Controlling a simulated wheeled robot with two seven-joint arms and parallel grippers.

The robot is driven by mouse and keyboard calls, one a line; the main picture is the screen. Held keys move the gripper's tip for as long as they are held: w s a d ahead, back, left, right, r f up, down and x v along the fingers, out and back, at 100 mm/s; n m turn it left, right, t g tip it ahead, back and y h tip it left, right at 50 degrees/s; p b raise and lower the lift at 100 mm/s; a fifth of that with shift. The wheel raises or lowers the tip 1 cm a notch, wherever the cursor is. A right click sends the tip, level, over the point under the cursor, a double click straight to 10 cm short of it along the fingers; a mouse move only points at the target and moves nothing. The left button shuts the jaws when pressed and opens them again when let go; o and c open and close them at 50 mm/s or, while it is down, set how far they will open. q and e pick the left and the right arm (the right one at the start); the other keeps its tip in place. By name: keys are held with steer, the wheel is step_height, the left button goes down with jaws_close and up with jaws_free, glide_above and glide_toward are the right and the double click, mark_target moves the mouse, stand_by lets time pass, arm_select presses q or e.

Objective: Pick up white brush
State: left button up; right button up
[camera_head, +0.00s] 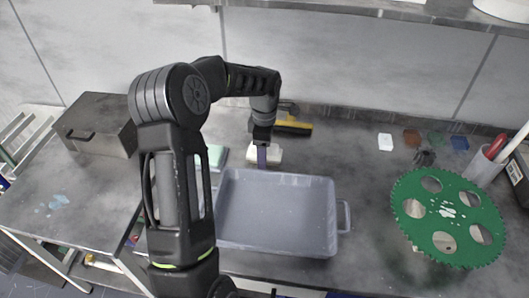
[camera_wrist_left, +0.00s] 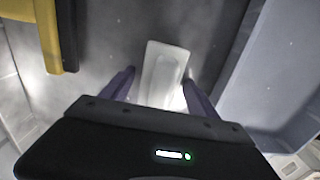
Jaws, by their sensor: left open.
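The white brush (camera_head: 274,155) lies on the grey bench, just behind the grey tray. It also shows in the left wrist view (camera_wrist_left: 164,72) as a pale oblong block with a raised rim or ridge. My left gripper (camera_head: 262,158) reaches down over the brush from behind and partly hides it in the head view. In the left wrist view the left gripper (camera_wrist_left: 159,80) has its two purple fingers apart, one on either side of the near part of the brush. The gap looks empty of contact. My right gripper does not show.
The grey tray (camera_head: 279,250) stands close in front of the brush. A yellow and black tool (camera_head: 294,125) lies behind it. A pale green block (camera_head: 216,155) is to the left. A green perforated disc (camera_head: 447,215) and small coloured pads are at the right. A dark box (camera_head: 98,122) stands far left.

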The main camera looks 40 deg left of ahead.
arm_select(q)
jaws_close()
stand_by(0.8)
